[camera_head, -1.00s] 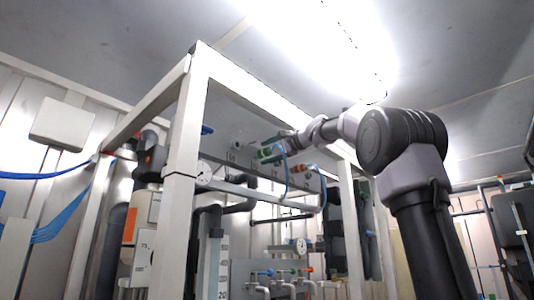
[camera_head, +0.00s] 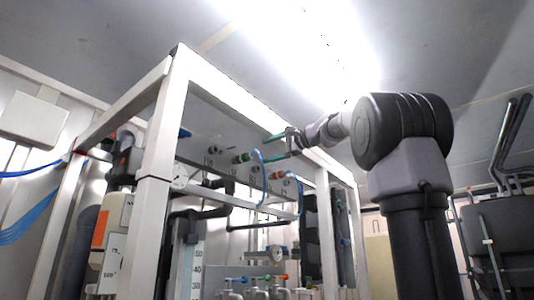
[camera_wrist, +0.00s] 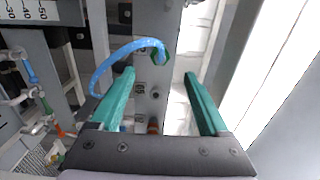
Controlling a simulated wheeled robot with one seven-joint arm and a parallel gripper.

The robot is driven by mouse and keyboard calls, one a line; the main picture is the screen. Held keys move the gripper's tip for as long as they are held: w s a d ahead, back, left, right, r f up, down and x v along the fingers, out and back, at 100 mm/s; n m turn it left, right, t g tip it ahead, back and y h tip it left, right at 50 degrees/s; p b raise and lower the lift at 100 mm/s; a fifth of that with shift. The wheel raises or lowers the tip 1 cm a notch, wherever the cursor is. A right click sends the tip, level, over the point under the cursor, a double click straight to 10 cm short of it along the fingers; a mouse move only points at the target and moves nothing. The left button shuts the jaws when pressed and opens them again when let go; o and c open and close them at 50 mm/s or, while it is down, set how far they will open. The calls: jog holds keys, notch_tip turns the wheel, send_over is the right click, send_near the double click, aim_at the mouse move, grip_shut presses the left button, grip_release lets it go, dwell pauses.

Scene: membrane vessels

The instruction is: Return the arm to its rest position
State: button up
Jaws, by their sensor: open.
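My gripper (camera_head: 272,148) is in the upper middle of the head view, at the end of my raised arm. Its two green fingers are apart, with nothing seen between them. In the wrist view, my gripper (camera_wrist: 159,75) also shows open, its fingers on either side of a gap. A blue hose (camera_wrist: 128,48) with a green end fitting (camera_wrist: 160,57) shows beyond the fingertips and looks clear of them.
A white frame (camera_head: 160,130) stands around the panel, its top beam close to my gripper. Blue hoses (camera_head: 260,180) loop down from the ports. Dark equipment (camera_head: 500,235) stands at the right. Open room lies above, below the ceiling.

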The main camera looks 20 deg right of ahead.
jog(key=s+f+n+g+h, duration=0.2)
jog(key=s+f, duration=0.5)
jog(key=f, duration=0.9)
jog(key=s+f+n+g+h, duration=0.2)
jog(key=s+f, duration=0.6)
jog(key=f, duration=0.9)
jog(key=s+f+n+g+h, duration=0.2)
jog(key=s+f, duration=0.5)
jog(key=f, duration=0.9)
jog(key=g+h, duration=0.1)
jog(key=h, duration=0.1)
jog(key=shift+s+f+n+h, duration=0.2)
jog(key=shift+n+h, duration=0.1)
jog(key=shift+n, duration=0.1)
